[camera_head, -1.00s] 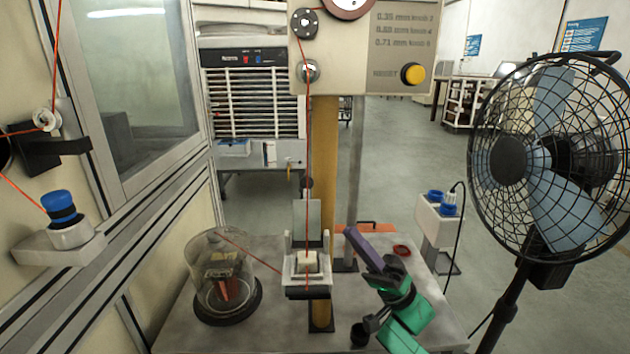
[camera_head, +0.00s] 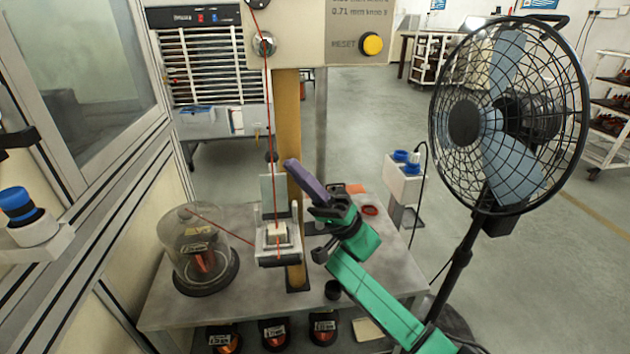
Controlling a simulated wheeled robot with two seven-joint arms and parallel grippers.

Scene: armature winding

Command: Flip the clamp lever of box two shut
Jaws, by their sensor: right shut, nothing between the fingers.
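A small white clamp fixture (camera_head: 278,250) stands at the front of the column on the table, with a pale block in it and a grey upright plate (camera_head: 274,190) behind. A red wire runs down to it from above. I cannot tell for sure which part is box two or its clamp lever; no label shows on it. My right gripper (camera_head: 291,166), with long purple fingers, is shut and empty. Its fingers slant up and left in front of the yellow column, just right of the plate; contact cannot be told. My left gripper is not in view.
A glass dome (camera_head: 198,245) over a spool stands left on the table (camera_head: 225,300). A yellow column (camera_head: 288,130) carries a panel with a yellow reset button (camera_head: 371,44). A white box with blue knobs (camera_head: 405,182) and a fan (camera_head: 510,115) stand right.

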